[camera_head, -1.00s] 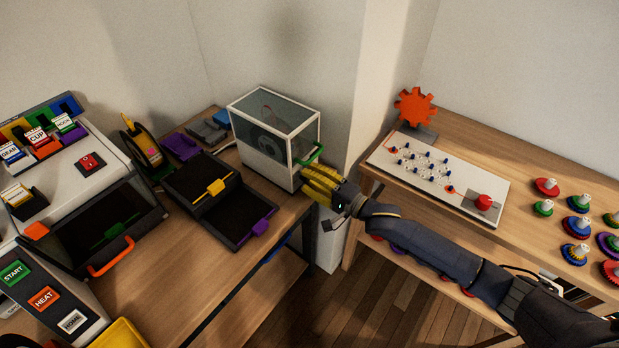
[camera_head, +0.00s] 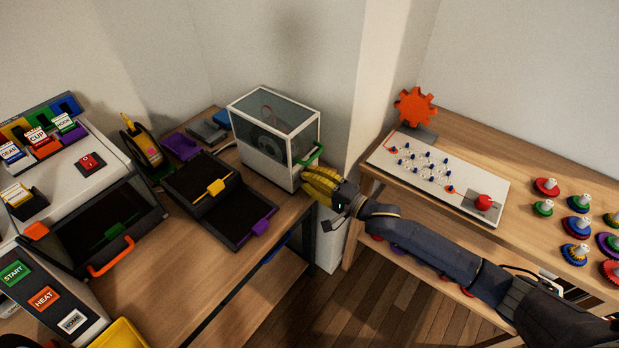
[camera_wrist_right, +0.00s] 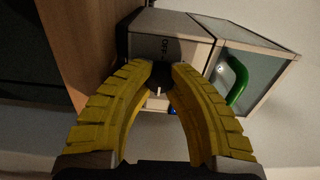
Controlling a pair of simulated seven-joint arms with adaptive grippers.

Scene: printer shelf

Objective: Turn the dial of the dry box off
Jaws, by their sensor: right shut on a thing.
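The dry box (camera_head: 267,172) is a white box with clear panels and a spool inside, standing at the back right corner of the left table. A green handle (camera_head: 311,155) sits on its side, and it also shows in the right wrist view (camera_wrist_right: 237,80). My right gripper (camera_head: 306,180) has its yellow fingers at the box's lower front. In the right wrist view the fingertips close around the dark dial (camera_wrist_right: 160,76), below lettering on the white panel. My left gripper is out of view.
A dark open case (camera_head: 205,190) with yellow and purple latches lies left of the dry box. A machine with START and HEAT buttons (camera_head: 45,298) stands at the far left. The right table holds a pegboard (camera_head: 425,170) and several coloured gears. Floor shows between the tables.

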